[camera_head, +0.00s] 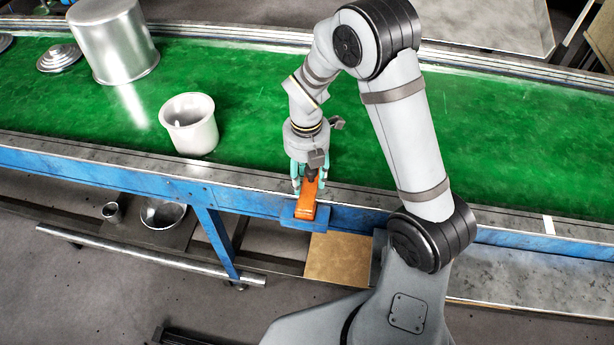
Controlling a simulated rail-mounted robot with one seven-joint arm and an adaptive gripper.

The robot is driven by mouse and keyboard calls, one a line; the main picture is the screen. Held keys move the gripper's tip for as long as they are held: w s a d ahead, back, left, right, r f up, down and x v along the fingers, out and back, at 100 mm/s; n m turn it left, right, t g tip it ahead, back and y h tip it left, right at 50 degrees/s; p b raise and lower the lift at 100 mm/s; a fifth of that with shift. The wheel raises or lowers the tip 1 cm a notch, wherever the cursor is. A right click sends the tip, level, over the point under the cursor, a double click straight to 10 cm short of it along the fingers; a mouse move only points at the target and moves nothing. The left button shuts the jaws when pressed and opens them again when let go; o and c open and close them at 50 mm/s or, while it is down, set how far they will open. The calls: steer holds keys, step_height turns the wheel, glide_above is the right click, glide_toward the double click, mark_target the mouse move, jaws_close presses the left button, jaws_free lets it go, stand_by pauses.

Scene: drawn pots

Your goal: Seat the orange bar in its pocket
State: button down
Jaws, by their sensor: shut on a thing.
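The orange bar (306,203) is at the near edge of the conveyor, its long side pointing toward the camera. My gripper (309,184) comes down over its far end and is shut on it, with teal fingers on both sides. A blue block (290,221) shows just under and around the near end of the bar, fixed at the conveyor's blue side rail. The pocket itself is hidden by the bar, so I cannot tell whether the bar lies in it or just above it.
A white pot (190,125) stands on the green belt (240,95) left of my gripper. A large metal pot (112,45) and a lid (60,57) are farther left. Below the conveyor are a bowl (162,213), a small cup (112,212) and a brown board (338,258).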

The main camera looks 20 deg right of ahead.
mark_target(307, 169)
steer(key=shift+r+p, duration=1.5)
steer(key=shift+r, duration=0.25)
stand_by(0.8)
steer(key=shift+f+b, duration=1.35)
steer(key=shift+f, duration=0.45)
steer(key=c, duration=0.9)
jaws_free()
steer(key=shift+c, duration=0.2)
steer(key=shift+o, duration=0.3)
step_height(307, 169, up, 12)
steer(key=shift+s+a+r, duration=0.1)
